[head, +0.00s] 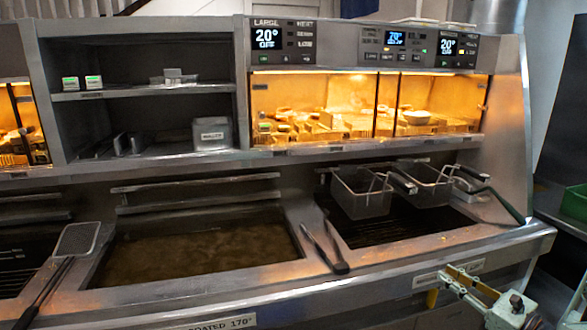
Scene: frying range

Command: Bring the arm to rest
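My gripper (455,281) is low at the right of the head view, in front of the range's front panel. Pale and brass-coloured parts of it show, and the arm runs off the bottom right corner. It is small and seen at an angle, so I cannot tell whether its fingers are open or shut. I see no object held in it. The fryer range (400,262) fills most of the view behind it.
Two wire baskets (362,197) (425,190) hang over the right vat, their handles reaching toward the front. Tongs (325,248) lie between the vats. A mesh skimmer (76,240) lies at left. The left vat (200,250) holds brownish oil. A green container (574,203) is far right.

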